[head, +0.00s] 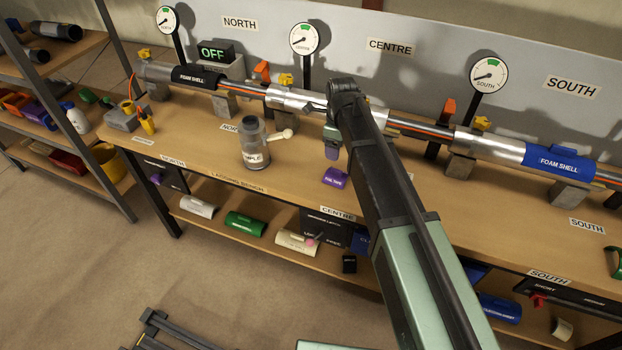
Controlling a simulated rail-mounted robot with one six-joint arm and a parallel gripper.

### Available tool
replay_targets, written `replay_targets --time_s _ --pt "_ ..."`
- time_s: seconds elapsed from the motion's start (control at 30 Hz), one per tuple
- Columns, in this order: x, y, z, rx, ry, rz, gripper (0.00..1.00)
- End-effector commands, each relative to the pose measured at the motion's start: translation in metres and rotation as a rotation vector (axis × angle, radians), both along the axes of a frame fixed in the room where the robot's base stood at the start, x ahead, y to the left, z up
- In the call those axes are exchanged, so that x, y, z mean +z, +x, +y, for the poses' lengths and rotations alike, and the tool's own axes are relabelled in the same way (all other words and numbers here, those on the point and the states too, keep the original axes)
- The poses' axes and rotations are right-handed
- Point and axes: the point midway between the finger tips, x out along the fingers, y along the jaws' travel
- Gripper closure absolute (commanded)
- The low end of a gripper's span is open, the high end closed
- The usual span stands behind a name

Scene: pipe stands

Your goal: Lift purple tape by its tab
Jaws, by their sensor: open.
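The purple tape (335,179) is a small purple block with a pale label, lying on the bench top near the CENTRE front edge. Its tab cannot be made out at this size. My gripper (332,153) hangs pointing down just above and behind the tape in the picture, partly hidden by my forearm. It is open, and nothing shows held in it. A gap seems to show between it and the tape, but the exact height cannot be told.
A metal pipe (295,98) on stands runs along the bench behind, with gauges (304,40) above. A lower shelf holds coloured shells (245,224). Bench top between jar and tape is clear.

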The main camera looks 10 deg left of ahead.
Motion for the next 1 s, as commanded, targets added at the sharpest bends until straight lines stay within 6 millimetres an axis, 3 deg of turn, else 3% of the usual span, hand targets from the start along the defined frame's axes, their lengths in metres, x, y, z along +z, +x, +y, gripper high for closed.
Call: replay_targets --time_s 0.17,0.4,0.67,0.9,1.0 --pt "-0.005 0.000 0.000 -0.030 0.000 0.000 0.31" --pt "-0.054 0.000 0.000 -0.028 0.000 0.000 0.31" --pt "-0.063 0.000 -0.001 -0.028 0.000 0.000 0.31" --pt "-0.110 0.001 -0.003 -0.027 0.000 0.000 0.31" --pt "-0.112 0.001 -0.003 -0.027 0.000 0.000 0.31"
